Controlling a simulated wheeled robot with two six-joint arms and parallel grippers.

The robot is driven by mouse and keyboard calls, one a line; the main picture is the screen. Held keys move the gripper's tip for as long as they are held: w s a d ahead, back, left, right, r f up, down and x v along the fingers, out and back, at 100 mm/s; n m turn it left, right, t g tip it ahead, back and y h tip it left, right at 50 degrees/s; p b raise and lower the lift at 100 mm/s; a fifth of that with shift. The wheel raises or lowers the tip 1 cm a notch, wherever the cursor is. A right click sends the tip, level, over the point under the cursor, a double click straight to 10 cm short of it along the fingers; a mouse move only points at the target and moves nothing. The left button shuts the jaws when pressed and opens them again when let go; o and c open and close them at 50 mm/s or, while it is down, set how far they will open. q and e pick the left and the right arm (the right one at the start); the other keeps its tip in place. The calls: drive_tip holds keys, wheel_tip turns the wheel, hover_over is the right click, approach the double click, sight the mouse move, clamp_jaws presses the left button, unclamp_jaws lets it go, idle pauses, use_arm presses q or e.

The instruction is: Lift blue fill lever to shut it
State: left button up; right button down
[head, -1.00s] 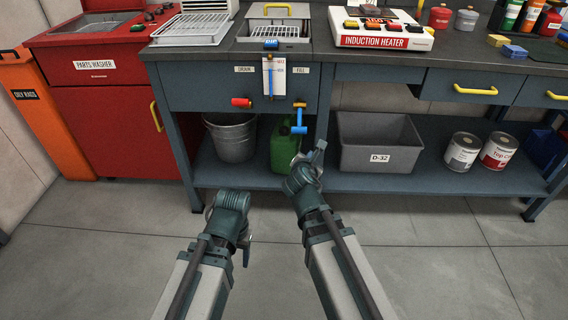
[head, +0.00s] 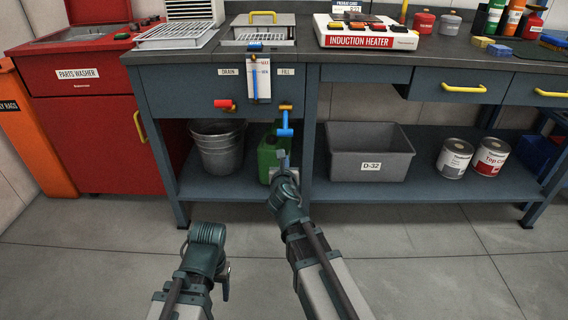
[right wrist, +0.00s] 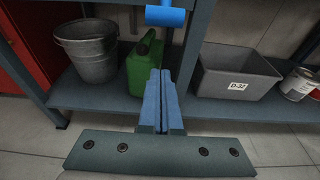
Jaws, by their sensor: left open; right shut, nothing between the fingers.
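The blue fill lever (head: 285,124) hangs down below the FILL label (head: 286,72) on the bench front, with a brass-coloured fitting at its top. Its blue crossbar end also shows at the top of the right wrist view (right wrist: 165,16). My right gripper (head: 282,156) is shut and empty, below the lever and apart from it. In the right wrist view its fingers (right wrist: 160,80) are together, pointing toward the space under the lever. My left gripper (head: 224,284) is low in front of the bench, open, its fingers partly hidden by the wrist.
A red drain lever (head: 222,103) sits left of the gauge (head: 258,80). On the lower shelf stand a metal bucket (head: 218,148), a green can (head: 268,150) behind my right gripper, and a grey bin (head: 368,150). A bench leg (head: 308,150) stands just right of the lever.

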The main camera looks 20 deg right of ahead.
sight(285, 120)
drive_tip(key=b+x, duration=0.2)
drive_tip(key=x, duration=0.5)
wheel_tip(285, 120, up, 4)
drive_tip(key=p, duration=0.4)
drive_tip(key=shift+s+p, duration=0.1)
drive_tip(key=shift+p, duration=0.25)
